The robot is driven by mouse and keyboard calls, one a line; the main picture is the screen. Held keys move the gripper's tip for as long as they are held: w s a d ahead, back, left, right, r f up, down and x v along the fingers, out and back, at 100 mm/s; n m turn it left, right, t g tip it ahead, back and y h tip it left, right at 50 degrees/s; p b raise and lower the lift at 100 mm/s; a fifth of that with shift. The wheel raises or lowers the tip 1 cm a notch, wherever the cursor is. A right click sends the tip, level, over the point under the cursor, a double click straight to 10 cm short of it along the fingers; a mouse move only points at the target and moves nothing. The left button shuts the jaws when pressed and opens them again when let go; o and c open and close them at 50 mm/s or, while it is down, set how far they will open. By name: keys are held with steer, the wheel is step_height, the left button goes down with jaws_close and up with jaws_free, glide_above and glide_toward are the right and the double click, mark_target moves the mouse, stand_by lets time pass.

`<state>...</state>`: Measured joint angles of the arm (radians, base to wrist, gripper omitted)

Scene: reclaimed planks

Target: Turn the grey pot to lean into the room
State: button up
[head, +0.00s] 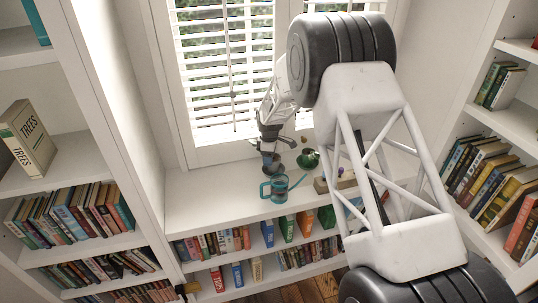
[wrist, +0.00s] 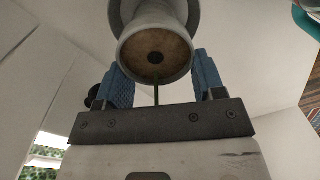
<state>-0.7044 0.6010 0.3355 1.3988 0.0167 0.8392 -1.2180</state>
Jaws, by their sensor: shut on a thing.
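In the head view my gripper (head: 270,153) reaches down to the white shelf top below the window. The pot is mostly hidden there by the gripper, so its exact tilt and its contact with the shelf cannot be told.
A teal watering can (head: 279,188) stands just in front of my gripper on the shelf top (head: 205,196). A green pot (head: 308,158) is close on its right. The window blinds (head: 207,75) are behind. The shelf top on the left is clear.

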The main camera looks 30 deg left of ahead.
steer(key=shift+f, duration=0.35)
steer(key=o, duration=1.3)
steer(key=shift+c, duration=0.2)
steer(key=shift+r, duration=0.1)
steer(key=shift+w+r, duration=0.15)
steer(key=shift+r, duration=3.65)
